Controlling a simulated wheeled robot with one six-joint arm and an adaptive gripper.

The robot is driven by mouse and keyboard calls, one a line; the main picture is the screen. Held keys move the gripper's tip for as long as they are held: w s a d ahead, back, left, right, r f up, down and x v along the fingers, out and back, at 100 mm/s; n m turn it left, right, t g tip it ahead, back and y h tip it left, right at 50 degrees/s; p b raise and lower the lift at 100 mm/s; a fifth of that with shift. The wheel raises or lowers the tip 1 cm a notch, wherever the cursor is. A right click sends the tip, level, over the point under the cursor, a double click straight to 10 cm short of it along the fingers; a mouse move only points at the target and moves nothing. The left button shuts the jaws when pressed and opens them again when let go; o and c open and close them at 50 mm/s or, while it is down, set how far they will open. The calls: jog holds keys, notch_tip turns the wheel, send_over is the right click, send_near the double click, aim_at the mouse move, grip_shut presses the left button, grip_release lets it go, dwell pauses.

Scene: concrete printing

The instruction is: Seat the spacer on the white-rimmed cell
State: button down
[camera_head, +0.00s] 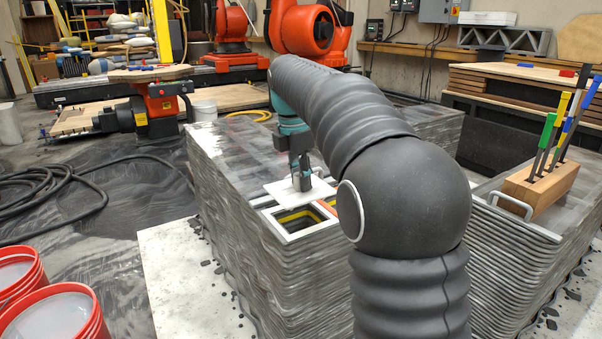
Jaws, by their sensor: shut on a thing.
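The spacer (280,194) is a flat white plate with a grey knob on top. My gripper (302,180) points down and is shut on that knob. The plate looks roughly level. In the picture it lies just above and behind the white-rimmed cell (287,238), overlapping its far edge; I cannot tell how high it is over the printed block. The cell is an open square hole with a yellow band inside, and its near and left rim show. An orange edge (333,208) shows at its right, partly hidden by my arm.
The layered grey printed block (235,220) carries the cell. To the right, another layered block holds a wooden rack (540,188) of coloured-handled tools and a metal handle (510,203). Red buckets (60,315) stand at lower left. A black hose (70,180) lies on the floor.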

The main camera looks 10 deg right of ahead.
jog(key=shift+f+b, duration=1.4)
jog(key=shift+f, duration=1.5)
jog(key=shift+f, duration=0.6)
jog(key=c, duration=0.9)
grip_release()
jog(key=shift+o, duration=0.2)
